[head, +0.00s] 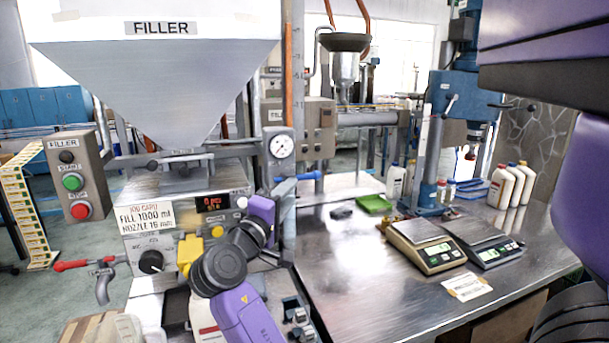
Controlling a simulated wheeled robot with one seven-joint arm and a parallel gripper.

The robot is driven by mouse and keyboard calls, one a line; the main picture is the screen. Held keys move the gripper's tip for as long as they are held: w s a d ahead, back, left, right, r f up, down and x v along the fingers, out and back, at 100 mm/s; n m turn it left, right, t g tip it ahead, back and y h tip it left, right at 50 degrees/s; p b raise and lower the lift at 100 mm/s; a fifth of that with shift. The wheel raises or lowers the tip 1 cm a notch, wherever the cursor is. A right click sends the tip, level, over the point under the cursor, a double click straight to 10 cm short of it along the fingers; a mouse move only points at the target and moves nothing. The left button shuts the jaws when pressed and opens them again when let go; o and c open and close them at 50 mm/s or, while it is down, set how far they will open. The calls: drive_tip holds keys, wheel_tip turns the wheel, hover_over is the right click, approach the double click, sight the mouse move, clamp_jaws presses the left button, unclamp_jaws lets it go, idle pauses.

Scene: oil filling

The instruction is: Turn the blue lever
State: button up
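The blue lever (298,177) is a short blue handle sticking out to the right, just below the round pressure gauge (281,147) on the filler. My arm reaches up from the bottom of the head view, with dark round joints and a purple end part (262,208) near the filler's front. This end part is below and left of the blue lever, and a gap shows between them. I cannot make out my gripper's fingers, which seem hidden by the wrist. Nothing held can be seen.
A red-handled lever (85,264) is at the filler's lower left. A button box (75,178) stands further left. The steel table (360,285) at right holds two scales (425,245), a green tray (374,203) and white bottles (505,185). Its front left is clear.

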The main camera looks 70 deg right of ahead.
sight(303, 179)
drive_tip(key=shift+s+d+r+g, duration=0.3)
drive_tip(key=shift+d+r, duration=0.2)
drive_tip(key=shift+d, duration=0.1)
drive_tip(key=d, duration=0.2)
drive_tip(key=d+p, duration=0.1)
drive_tip(key=d, duration=0.1)
drive_tip(key=d+p, duration=0.1)
drive_tip(key=d, duration=0.1)
drive_tip(key=shift+s+d+r, duration=0.35)
drive_tip(key=shift+s, duration=0.05)
clamp_jaws()
idle(0.7)
